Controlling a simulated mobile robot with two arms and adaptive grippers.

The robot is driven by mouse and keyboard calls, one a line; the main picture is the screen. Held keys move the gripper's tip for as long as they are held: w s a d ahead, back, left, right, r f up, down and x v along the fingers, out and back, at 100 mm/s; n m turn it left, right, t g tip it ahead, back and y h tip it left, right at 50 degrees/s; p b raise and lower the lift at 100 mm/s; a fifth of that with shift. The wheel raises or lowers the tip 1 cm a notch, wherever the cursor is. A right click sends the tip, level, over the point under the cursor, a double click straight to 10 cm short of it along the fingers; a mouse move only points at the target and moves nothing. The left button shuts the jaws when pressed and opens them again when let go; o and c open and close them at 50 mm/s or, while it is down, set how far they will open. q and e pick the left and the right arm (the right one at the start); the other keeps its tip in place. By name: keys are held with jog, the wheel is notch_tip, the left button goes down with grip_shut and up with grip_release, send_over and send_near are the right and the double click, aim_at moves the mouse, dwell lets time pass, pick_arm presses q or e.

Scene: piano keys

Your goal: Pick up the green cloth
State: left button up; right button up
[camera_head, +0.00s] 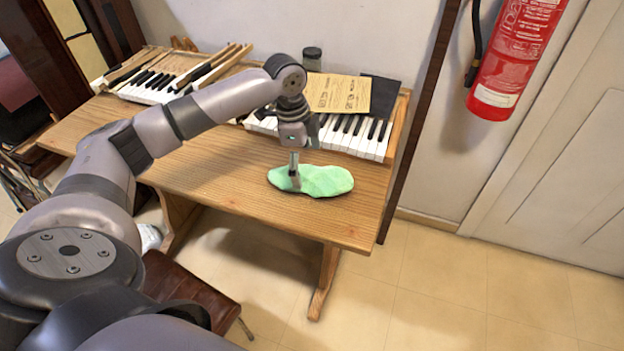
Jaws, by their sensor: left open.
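The green cloth (325,181) lies as a flat, slightly crumpled patch on the wooden table (222,180), near its front right part. My left gripper (294,184) points down at the cloth's left end. Its fingertips overlap the cloth in the picture. It is open, and I cannot tell whether the fingers touch the cloth. My right gripper is not in view.
Piano keys (372,140) lie along the back right of the table, with brown sandpaper (338,93) and a jar (312,58) behind. More keys (150,88) lie at back left. A red fire extinguisher (515,55) hangs on the wall. A brown seat (185,285) stands below in front.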

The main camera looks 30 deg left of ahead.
aim_at(309, 170)
pick_arm(q)
jog(key=f, duration=0.2)
jog(key=d+f, duration=0.1)
jog(key=shift+w+f, duration=0.35)
jog(key=shift+f, duration=0.25)
jog(key=c, duration=1.2)
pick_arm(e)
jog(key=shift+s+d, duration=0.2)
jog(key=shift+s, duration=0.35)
pick_arm(q)
notch_tip(309, 170, up, 20)
jog(key=p, duration=0.1)
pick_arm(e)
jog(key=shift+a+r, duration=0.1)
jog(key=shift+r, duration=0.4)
